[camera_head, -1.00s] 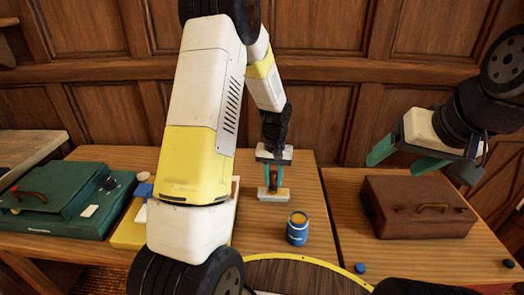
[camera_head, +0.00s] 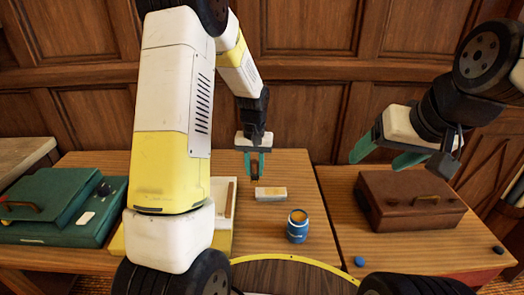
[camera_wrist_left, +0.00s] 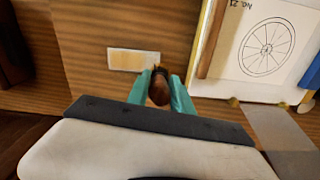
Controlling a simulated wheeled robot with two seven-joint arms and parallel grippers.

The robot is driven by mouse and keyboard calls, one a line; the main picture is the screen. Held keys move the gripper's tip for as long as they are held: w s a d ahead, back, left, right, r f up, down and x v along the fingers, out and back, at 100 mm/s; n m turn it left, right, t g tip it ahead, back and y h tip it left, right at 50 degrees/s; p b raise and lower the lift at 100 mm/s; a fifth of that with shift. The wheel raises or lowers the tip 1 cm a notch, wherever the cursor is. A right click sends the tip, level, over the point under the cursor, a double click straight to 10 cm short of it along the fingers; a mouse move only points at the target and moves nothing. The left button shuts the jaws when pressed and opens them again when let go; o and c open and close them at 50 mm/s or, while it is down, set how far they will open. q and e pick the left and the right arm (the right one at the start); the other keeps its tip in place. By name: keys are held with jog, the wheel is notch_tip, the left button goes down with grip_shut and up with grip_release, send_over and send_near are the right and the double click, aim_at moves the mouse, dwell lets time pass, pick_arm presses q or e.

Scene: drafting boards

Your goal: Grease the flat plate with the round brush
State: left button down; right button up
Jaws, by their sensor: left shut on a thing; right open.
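My left gripper (camera_head: 254,172) is shut on the brush, whose rounded brown end (camera_wrist_left: 158,90) shows between the teal fingers in the left wrist view. An open blue jar (camera_head: 297,228) with orange-brown contents stands in front of the block. My right gripper (camera_head: 384,160) is open and empty above the right table.
A brown case (camera_head: 412,203) lies on the right table. A green case (camera_head: 62,212) lies at the left. A white board with a wheel drawing (camera_wrist_left: 262,45) lies beside the block, mostly behind my left arm. A blue cap (camera_head: 360,262) is near the front edge.

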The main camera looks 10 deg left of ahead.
aim_at(255, 162)
pick_arm(q)
jog(key=shift+r, duration=1.85)
